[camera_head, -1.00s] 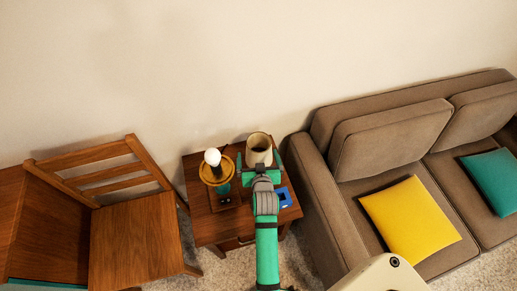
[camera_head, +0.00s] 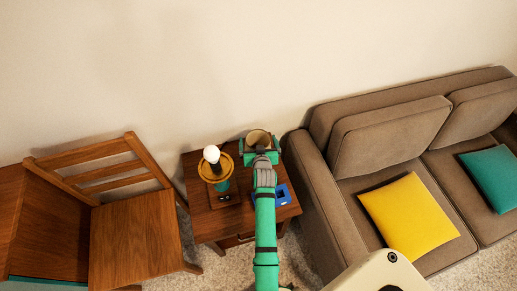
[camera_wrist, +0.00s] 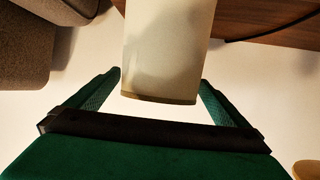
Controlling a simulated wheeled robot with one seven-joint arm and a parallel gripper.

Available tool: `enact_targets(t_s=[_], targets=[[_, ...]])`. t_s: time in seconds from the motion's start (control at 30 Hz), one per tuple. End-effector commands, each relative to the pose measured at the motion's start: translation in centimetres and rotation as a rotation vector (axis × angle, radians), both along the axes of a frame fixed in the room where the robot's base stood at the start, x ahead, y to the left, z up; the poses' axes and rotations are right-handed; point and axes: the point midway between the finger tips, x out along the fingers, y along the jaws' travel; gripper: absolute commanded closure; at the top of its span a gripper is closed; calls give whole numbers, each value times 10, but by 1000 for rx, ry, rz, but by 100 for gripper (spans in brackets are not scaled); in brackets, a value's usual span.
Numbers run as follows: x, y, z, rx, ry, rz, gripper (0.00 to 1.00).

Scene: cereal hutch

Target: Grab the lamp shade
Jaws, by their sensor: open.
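The lamp shade (camera_head: 258,138) is a cream, open-topped cylinder standing at the back right of the small wooden side table. My green gripper (camera_head: 261,152) is at the shade, its jaws spread to either side of it in the head view. In the wrist view the shade (camera_wrist: 168,50) sits between the two open fingers (camera_wrist: 160,92), with a visible gap on each side. The gripper holds nothing. The shade's lower front is hidden by my gripper in the head view.
A lamp base with a white bulb (camera_head: 211,154) and a round brown plate stands left on the side table (camera_head: 205,229). A blue object (camera_head: 282,194) lies at the table's right. A wooden chair (camera_head: 135,235) is left, a brown sofa (camera_head: 322,225) right.

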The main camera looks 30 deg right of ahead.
Motion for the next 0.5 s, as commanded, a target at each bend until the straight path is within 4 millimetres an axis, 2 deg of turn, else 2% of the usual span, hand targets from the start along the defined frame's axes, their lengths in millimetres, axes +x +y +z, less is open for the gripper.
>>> enact_targets(t_s=[0.23,0.43,0.47,0.5], targets=[[1,-2,-1,-1,0,-2,0],[0,-2,-1,0,0,-2,48],[0,-2,0,0,0,-3,52],[0,-3,0,0,0,-3,52]])
